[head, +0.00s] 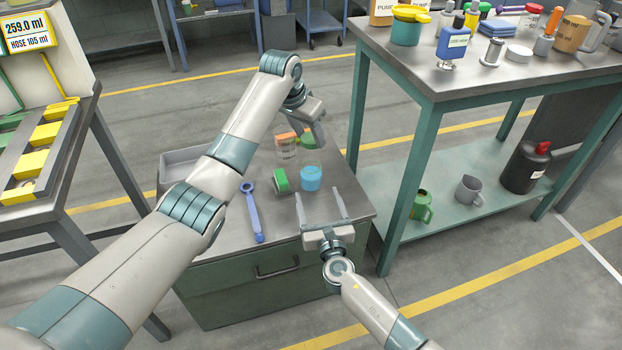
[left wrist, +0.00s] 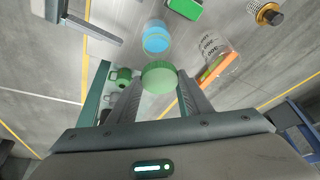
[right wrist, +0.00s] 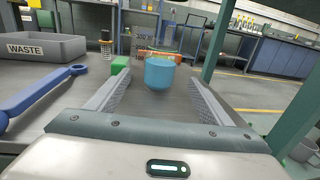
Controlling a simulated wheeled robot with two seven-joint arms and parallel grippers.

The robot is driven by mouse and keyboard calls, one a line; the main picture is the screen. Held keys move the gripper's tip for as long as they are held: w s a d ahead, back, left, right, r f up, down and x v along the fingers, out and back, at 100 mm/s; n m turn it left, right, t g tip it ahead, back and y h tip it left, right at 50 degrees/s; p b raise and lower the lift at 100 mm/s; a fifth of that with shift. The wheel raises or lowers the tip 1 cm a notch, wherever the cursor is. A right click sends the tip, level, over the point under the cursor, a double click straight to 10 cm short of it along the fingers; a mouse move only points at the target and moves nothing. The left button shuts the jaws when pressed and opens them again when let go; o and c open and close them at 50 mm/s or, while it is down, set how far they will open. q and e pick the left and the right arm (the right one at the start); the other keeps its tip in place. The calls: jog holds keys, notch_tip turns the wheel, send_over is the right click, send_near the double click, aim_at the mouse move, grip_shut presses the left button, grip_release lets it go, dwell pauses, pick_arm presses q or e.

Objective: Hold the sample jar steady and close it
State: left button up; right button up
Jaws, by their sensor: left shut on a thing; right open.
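The sample jar, a round pot with blue contents (head: 311,178), stands upright on the small cabinet top. It also shows in the left wrist view (left wrist: 156,40) and the right wrist view (right wrist: 160,74). My left gripper (head: 312,138) is shut on a round green lid (left wrist: 159,77), held behind the jar in the head view and apart from it. Part of the lid is hidden by the gripper in the head view. My right gripper (head: 322,205) is open at the near side of the jar. In the right wrist view the jar stands ahead, between the lines of its fingers, not gripped.
A green block (head: 281,181) stands close left of the jar. A clear beaker (head: 287,147) with an orange item is behind it. A blue wrench (head: 252,210) and a grey WASTE tray (right wrist: 40,47) lie to the left. A taller workbench (head: 440,85) stands at the right.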

jog(key=shift+w+a, duration=0.25)
jog(key=shift+w, duration=1)
jog(key=shift+w+a, duration=0.25)
jog(key=shift+w, duration=1.05)
jog(key=shift+w+a, duration=0.25)
jog(key=shift+w, duration=1)
jog(key=c, duration=1.6)
pick_arm(q)
send_over(311, 162)
jog(key=shift+s+a+f, duration=0.1)
jog(key=shift+s+f, duration=0.05)
jog(key=shift+f, duration=0.7)
jog(key=shift+s+a+f, duration=0.1)
jog(key=shift+a+f, duration=0.05)
jog(key=shift+f, duration=0.7)
jog(key=shift+s+a+f, duration=0.1)
jog(key=shift+s+f, duration=0.05)
jog(key=shift+f, duration=0.7)
jog(key=shift+f, duration=0.85)
jog(key=shift+f, duration=0.6)
